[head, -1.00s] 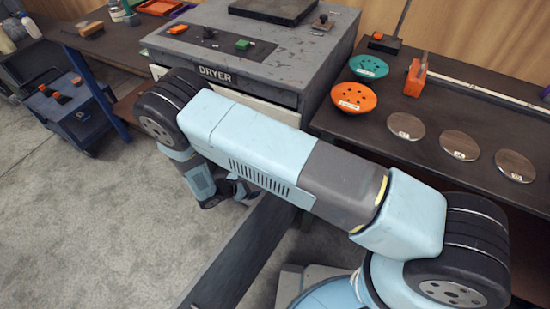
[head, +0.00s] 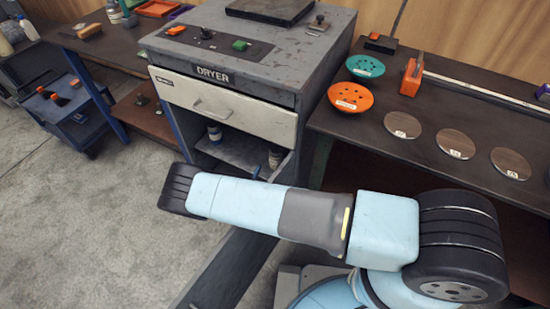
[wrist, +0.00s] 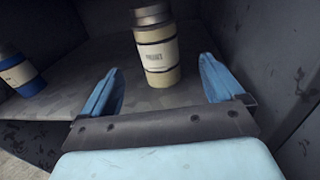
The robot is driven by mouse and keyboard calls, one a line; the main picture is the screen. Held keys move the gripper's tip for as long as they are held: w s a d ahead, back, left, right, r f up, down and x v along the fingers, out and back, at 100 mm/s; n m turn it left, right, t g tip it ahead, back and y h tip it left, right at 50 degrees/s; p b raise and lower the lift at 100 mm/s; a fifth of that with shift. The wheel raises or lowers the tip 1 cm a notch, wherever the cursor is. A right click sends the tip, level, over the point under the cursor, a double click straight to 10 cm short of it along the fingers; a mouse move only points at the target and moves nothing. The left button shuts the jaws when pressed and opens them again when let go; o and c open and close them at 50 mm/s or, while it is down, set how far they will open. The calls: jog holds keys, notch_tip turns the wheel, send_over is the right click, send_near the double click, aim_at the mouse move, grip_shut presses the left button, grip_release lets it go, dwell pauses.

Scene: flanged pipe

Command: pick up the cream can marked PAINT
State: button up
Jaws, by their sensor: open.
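In the wrist view a cream can (wrist: 157,58) with a grey top and a pale label stands upright on a grey shelf (wrist: 100,62). Its dark lettering is too blurred to read surely. My gripper (wrist: 160,82) is open, with one blue finger on each side of the can's lower part. The can stands between and a little beyond the fingertips, and I see no contact. In the head view my forearm hides most of my gripper. A small can (head: 276,157) shows there on the shelf under the dryer drawer, partly hidden; I cannot tell its marking.
A blue can with a pale label (wrist: 20,74) stands to the left on the shelf. Dark side walls (wrist: 270,40) bound the shelf space, close on the right. The dryer's drawer (head: 225,108) is above. A bench (head: 390,160) with discs and bowls stands to the right.

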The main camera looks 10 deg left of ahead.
aim_at(273, 162)
jog(key=shift+x, duration=4.6)
jog(key=shift+a+r, duration=0.15)
jog(key=shift+c, duration=0.3)
jog(key=c, duration=1.2)
